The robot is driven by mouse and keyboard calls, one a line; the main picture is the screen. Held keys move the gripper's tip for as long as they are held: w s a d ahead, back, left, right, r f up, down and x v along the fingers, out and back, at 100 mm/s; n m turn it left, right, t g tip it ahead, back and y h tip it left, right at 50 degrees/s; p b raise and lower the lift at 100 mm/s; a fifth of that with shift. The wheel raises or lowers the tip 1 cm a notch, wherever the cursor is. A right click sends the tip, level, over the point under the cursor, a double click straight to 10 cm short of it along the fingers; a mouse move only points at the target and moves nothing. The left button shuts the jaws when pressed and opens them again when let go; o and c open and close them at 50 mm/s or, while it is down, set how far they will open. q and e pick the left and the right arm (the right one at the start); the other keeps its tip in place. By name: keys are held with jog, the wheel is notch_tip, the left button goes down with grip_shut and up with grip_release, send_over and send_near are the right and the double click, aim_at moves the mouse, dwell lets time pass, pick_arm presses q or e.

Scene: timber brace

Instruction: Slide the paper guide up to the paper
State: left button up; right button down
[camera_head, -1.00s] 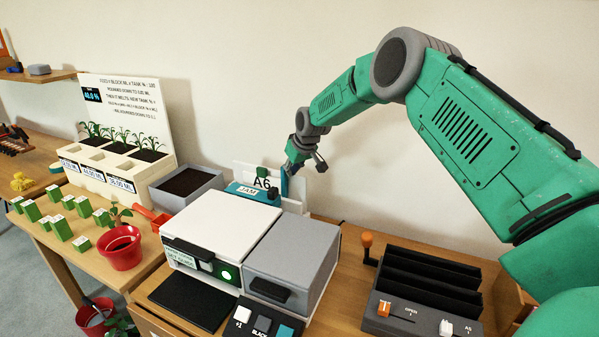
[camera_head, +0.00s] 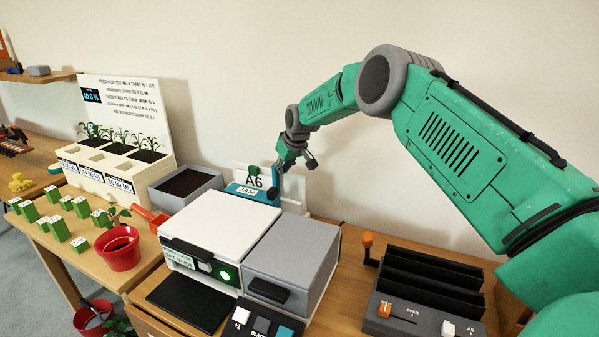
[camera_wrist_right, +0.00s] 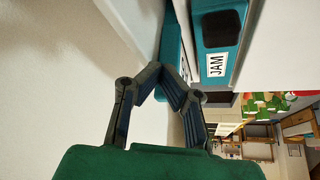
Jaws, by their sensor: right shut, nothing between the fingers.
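The printer (camera_head: 222,226) has a white lid and a grey right-hand section. At its back stands a white sheet marked A6 (camera_head: 253,178), behind a teal bar labelled JAM (camera_head: 246,190). A narrow teal upright, seemingly the paper guide (camera_head: 275,179), stands at the right of the A6 marking. In the right wrist view the guide is a teal strip (camera_wrist_right: 171,40) beside the JAM bar. My right gripper (camera_wrist_right: 168,72) is shut and empty, its tips down at the guide; I cannot tell whether they touch. My left gripper is not in view.
A black slotted rack (camera_head: 425,285) with an orange-knobbed lever stands at the right. A grey soil box (camera_head: 187,186), planter (camera_head: 110,165), red pot (camera_head: 118,248) and several green blocks are at the left. The wall is close behind the printer.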

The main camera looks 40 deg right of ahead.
jog(key=shift+w, duration=0.3)
jog(key=shift+s+d+p, duration=0.2)
jog(key=shift+s+p, duration=0.2)
dwell(0.6)
notch_tip(320, 180, up, 10)
jog(key=p, duration=0.7)
dwell(0.3)
dwell(0.3)
